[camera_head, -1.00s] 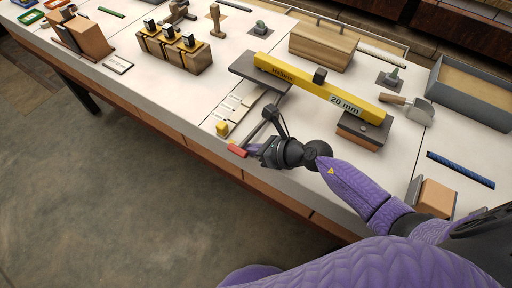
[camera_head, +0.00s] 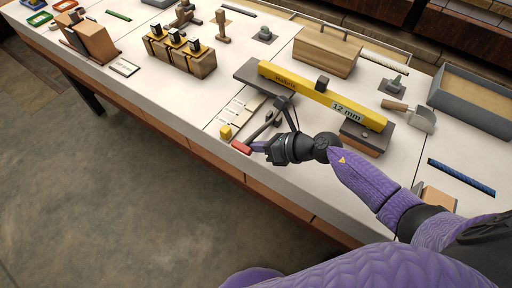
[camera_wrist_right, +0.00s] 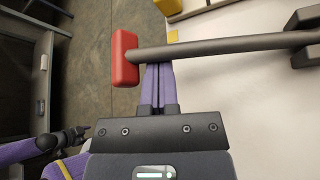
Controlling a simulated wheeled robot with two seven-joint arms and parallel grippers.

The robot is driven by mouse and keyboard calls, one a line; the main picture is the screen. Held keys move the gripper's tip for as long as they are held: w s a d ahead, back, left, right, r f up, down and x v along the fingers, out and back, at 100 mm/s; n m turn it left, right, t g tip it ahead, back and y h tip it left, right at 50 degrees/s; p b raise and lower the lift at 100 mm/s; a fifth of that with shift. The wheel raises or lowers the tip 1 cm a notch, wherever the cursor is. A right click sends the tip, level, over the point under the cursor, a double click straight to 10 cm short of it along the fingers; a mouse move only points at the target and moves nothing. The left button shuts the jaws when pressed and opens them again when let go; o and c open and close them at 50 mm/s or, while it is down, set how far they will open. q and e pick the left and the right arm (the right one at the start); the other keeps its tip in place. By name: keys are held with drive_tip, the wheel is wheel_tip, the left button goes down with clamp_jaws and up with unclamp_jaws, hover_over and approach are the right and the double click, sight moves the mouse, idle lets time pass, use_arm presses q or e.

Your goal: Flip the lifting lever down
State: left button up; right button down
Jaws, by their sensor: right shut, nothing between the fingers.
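The lifting lever is a dark bar with a red grip (camera_head: 241,147) at its near end, by the table's front edge. In the right wrist view the red grip (camera_wrist_right: 125,58) is upper left and the bar (camera_wrist_right: 215,47) runs right from it. My right gripper (camera_head: 258,147) is shut and empty, its fingertips close against the bar beside the red grip. The wrist view shows its closed fingers (camera_wrist_right: 158,84) just below the bar; contact is not certain. A yellow beam (camera_head: 300,86) labelled 12 mm lies behind the lever. Part of my left arm shows at the wrist view's lower left, its jaws unclear.
A small yellow block (camera_head: 225,132) stands left of the lever. A wooden block (camera_head: 326,52), a trowel (camera_head: 418,116) and a grey tray (camera_head: 475,122) lie farther back and right. Wooden blocks with black and yellow tops (camera_head: 182,54) stand at left.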

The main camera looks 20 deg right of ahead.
sight(262, 129)
drive_tip(key=shift+w+d+r+m+g+y, duration=0.15)
drive_tip(key=shift+d+r+m+y, duration=0.1)
drive_tip(key=shift+r, duration=0.3)
drive_tip(key=shift+w+d+r+m+g+y, duration=0.15)
drive_tip(key=shift+r+m+y, duration=0.15)
drive_tip(key=shift+r, duration=0.2)
drive_tip(key=shift+w+d+r+m+g+y, duration=0.15)
drive_tip(key=shift+r+m+y, duration=0.1)
drive_tip(key=shift+r, duration=0.3)
drive_tip(key=shift+w+d+r, duration=0.15)
drive_tip(key=shift+d+r, duration=0.05)
drive_tip(key=shift+r, duration=0.25)
use_arm(q)
drive_tip(key=shift+d+r, duration=0.15)
drive_tip(key=shift+r, duration=0.1)
drive_tip(key=shift+w, duration=0.35)
drive_tip(key=shift+s, duration=0.15)
use_arm(e)
drive_tip(key=shift+d+r, duration=0.1)
drive_tip(key=shift+r, duration=0.05)
